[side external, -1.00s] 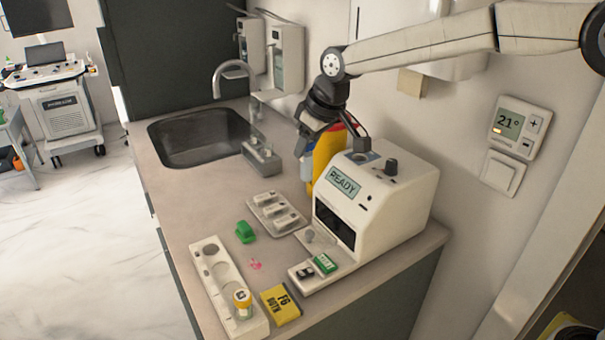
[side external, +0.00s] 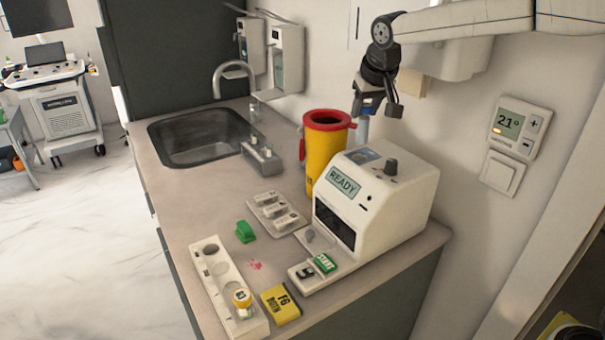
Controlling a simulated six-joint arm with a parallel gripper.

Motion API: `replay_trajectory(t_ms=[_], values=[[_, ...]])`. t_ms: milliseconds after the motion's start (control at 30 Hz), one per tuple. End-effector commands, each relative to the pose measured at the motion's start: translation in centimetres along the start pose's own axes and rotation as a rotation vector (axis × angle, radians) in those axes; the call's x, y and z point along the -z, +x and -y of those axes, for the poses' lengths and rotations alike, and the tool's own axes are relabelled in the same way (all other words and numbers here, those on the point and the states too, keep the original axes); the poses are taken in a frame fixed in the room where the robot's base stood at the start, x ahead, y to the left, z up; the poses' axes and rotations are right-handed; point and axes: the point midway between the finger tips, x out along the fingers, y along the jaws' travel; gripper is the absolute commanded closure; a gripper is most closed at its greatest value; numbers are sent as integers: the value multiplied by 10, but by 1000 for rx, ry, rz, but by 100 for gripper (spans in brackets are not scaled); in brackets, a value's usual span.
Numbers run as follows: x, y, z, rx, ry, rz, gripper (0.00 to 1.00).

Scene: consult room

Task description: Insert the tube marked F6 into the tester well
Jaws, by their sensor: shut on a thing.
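My gripper (side external: 378,106) is up behind the white tester (side external: 385,205), shut on a pale tube (side external: 362,130) with a blue top. The tube hangs upright, beyond the tester's top left part and right of the sharps bin. Its mark is not readable, and its lower end is hidden or unclear. The tester's screen reads READY. A blue patch (side external: 363,156) on its top lies below the tube in the picture; I cannot tell whether it is the well.
A red-rimmed yellow sharps bin (side external: 318,170) stands left of the tester. A white holder (side external: 218,276) carries a yellow-capped tube (side external: 242,302). A grey rack (side external: 262,160) stands by the sink (side external: 195,140). A tray (side external: 275,212) and a green object (side external: 245,231) lie mid-counter.

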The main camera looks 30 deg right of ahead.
Motion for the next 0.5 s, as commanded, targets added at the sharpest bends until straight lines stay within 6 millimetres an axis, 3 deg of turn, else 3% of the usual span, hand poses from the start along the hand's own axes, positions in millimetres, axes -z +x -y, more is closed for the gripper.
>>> replay_trajectory(t_ms=[500], values=[[-8,20,1,2,-3,1,100]])
